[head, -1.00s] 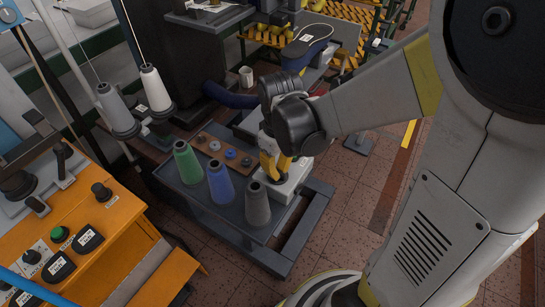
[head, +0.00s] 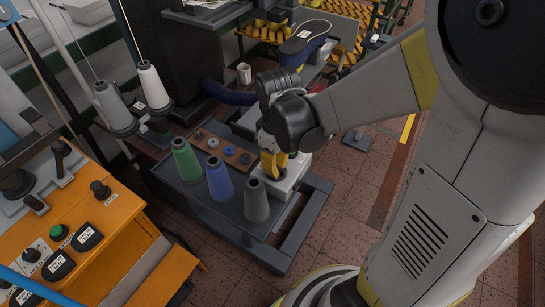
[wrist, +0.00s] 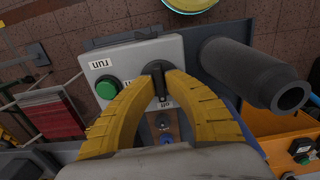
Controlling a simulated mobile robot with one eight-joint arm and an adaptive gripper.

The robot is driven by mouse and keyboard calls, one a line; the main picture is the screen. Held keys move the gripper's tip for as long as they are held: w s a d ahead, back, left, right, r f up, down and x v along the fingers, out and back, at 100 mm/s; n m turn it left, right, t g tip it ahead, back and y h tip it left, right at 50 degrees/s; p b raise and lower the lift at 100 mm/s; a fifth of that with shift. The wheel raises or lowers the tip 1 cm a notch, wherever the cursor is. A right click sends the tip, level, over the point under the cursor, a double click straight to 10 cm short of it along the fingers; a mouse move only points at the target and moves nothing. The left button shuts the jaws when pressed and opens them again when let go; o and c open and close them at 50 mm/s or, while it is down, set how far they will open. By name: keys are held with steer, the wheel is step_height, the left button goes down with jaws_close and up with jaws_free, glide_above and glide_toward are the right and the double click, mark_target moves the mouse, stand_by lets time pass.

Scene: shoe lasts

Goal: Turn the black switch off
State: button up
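The black switch (wrist: 158,68) is a rotary knob on a pale control box (wrist: 126,61). Its bar stands between the two yellow fingertips of my gripper (wrist: 161,76) in the wrist view, and the fingers look closed on it from both sides. A green button (wrist: 107,88) sits on the same box, left of the switch, with an upside-down "run" label above it. In the head view my gripper (head: 273,165) reaches down onto the box (head: 291,180), and the switch is hidden behind the fingers.
Green (head: 186,161), blue (head: 219,180) and grey (head: 256,201) thread cones stand on the grey cart (head: 205,205) beside the box. The grey cone (wrist: 250,72) is close to my right finger in the wrist view. An orange machine (head: 105,225) stands at left.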

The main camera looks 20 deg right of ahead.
steer(key=shift+o, duration=1.3)
step_height(320, 180, up, 12)
steer(key=s+m+t, duration=0.1)
steer(key=m+t, duration=0.1)
steer(key=s+r+m+t, duration=0.1)
steer(key=s+m+t, duration=0.1)
steer(key=m, duration=0.1)
steer(key=s+m+t, duration=0.2)
steer(key=t, duration=0.1)
steer(key=shift+s+r, duration=0.2)
steer(key=shift+s, duration=0.05)
